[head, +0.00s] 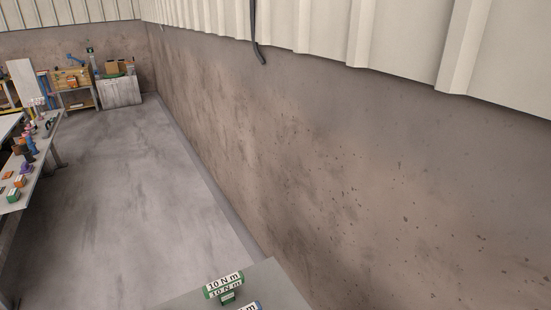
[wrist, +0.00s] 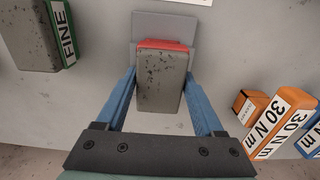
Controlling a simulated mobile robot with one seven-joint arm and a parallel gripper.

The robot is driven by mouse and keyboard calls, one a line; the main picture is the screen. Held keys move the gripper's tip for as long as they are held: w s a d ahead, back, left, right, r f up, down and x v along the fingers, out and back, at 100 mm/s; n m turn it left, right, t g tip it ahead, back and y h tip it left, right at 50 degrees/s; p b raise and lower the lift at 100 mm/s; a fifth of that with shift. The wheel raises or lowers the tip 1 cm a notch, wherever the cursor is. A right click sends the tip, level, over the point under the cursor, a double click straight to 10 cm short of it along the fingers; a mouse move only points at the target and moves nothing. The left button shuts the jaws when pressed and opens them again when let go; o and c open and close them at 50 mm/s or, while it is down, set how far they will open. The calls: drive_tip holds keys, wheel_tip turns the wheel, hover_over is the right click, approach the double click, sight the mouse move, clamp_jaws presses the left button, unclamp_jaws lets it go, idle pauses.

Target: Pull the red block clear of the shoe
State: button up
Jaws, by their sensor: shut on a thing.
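The red block (wrist: 162,82) is in the wrist view, a speckled grey block with a bright red far edge. My gripper (wrist: 162,76) has its two blue fingers on either side of the block and is shut on it. The shoe appears to be the plain grey piece (wrist: 165,26) beyond the red edge. The red edge meets or overlaps the shoe in the picture; I cannot tell whether the block still sits in it. The head view shows neither my gripper nor the red block.
A speckled block with a green FINE label (wrist: 63,35) stands at left. In the head view, a green 10 N m block (head: 224,287) stands on the grey slab (head: 272,281) near the wall.

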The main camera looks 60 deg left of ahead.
clamp_jaws()
drive_tip(key=shift+s, duration=0.15)
drive_tip(key=shift+s+a+p, duration=0.15)
drive_tip(key=shift+s+p, duration=0.8)
drive_tip(key=shift+s, duration=1.15)
drive_tip(key=shift+s+a+p, duration=0.15)
drive_tip(key=shift+s+p, duration=0.8)
drive_tip(key=shift+s, duration=1.15)
drive_tip(key=shift+s+r+p, duration=0.7)
drive_tip(key=shift+r+p, duration=0.2)
drive_tip(key=shift+p, duration=0.25)
drive_tip(key=shift+s+a+r+p, duration=0.15)
drive_tip(key=shift+s+r+p, duration=0.5)
drive_tip(key=shift+s+p, duration=0.25)
drive_tip(key=shift+w, duration=0.1)
